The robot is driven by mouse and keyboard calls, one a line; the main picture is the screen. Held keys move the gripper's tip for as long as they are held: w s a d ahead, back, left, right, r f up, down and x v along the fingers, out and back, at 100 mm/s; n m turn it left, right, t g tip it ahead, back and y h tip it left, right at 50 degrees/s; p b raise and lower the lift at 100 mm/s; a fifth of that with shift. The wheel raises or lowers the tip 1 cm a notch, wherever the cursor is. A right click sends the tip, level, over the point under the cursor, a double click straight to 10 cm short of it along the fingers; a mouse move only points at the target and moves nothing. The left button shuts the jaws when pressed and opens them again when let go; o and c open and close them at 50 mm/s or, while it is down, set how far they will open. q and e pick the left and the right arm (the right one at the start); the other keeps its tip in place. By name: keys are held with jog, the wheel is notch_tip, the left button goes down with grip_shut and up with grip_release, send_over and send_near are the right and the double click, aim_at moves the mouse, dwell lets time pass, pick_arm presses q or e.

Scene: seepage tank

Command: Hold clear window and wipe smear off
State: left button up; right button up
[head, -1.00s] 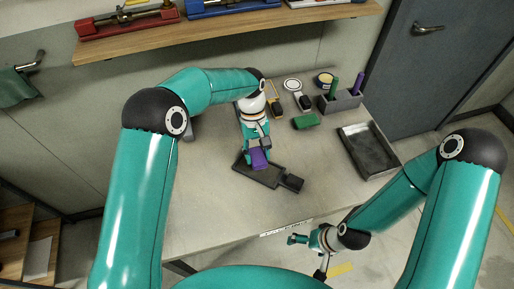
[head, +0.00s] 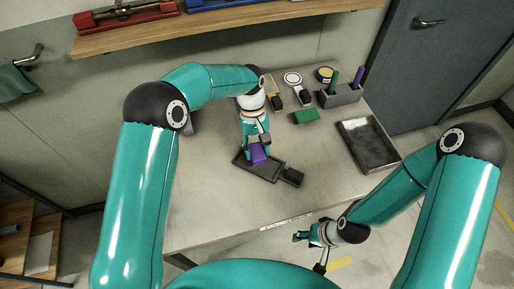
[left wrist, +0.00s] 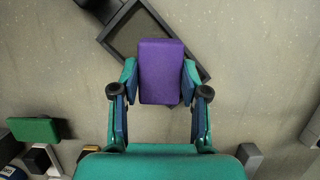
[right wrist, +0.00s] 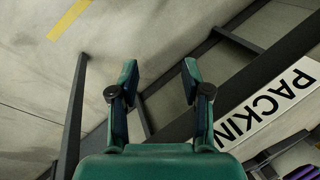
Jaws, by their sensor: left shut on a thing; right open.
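My left gripper (head: 258,145) is shut on a purple block (head: 259,156), one finger on each side in the left wrist view (left wrist: 160,92). The block is over a dark rectangular frame (head: 270,179) on the table. In the left wrist view the frame (left wrist: 118,55) lies tilted behind the block, which hides part of it. I cannot tell whether block and frame touch, whether the frame holds a clear pane, or where any smear is. My right gripper (head: 299,237) is open and empty, off the table's front edge; its fingers are spread in the right wrist view (right wrist: 160,75).
A green block (head: 305,116), a white round-headed item (head: 292,79), a round tin (head: 325,74) and a grey holder (head: 340,95) with green and purple sticks stand at the back. A dark tray (head: 368,145) lies right. The table front (head: 225,220) is clear.

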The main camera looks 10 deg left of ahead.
aim_at(295, 173)
jog(key=w+d+r+n+g, duration=0.1)
jog(key=d+r+n+g, duration=0.25)
jog(key=r+g, duration=0.5)
jog(key=w+a+r+n+t, duration=0.1)
jog(key=w+n, duration=0.1)
jog(key=w, duration=0.1)
jog(key=w+a+r+n+t+h, duration=0.1)
jog(key=w+r+n+t, duration=0.1)
jog(key=w, duration=0.1)
jog(key=w+a+r+n+t, duration=0.1)
jog(key=w+n+t, duration=0.1)
jog(key=shift+w+r+n, duration=0.25)
jog(key=shift+w+r, duration=0.05)
jog(key=shift+w, duration=0.1)
jog(key=w+a+r+n+t, duration=0.2)
jog(key=w+r+n, duration=0.1)
jog(key=w+a+r+n+t, duration=0.1)
jog(key=w+r+n+t, duration=0.1)
jog(key=shift+w+a+r, duration=0.1)
jog(key=shift+w+a, duration=0.05)
jog(key=shift+a, duration=0.1)
jog(key=shift+w+a, duration=0.15)
jog(key=shift+x, duration=3.85)
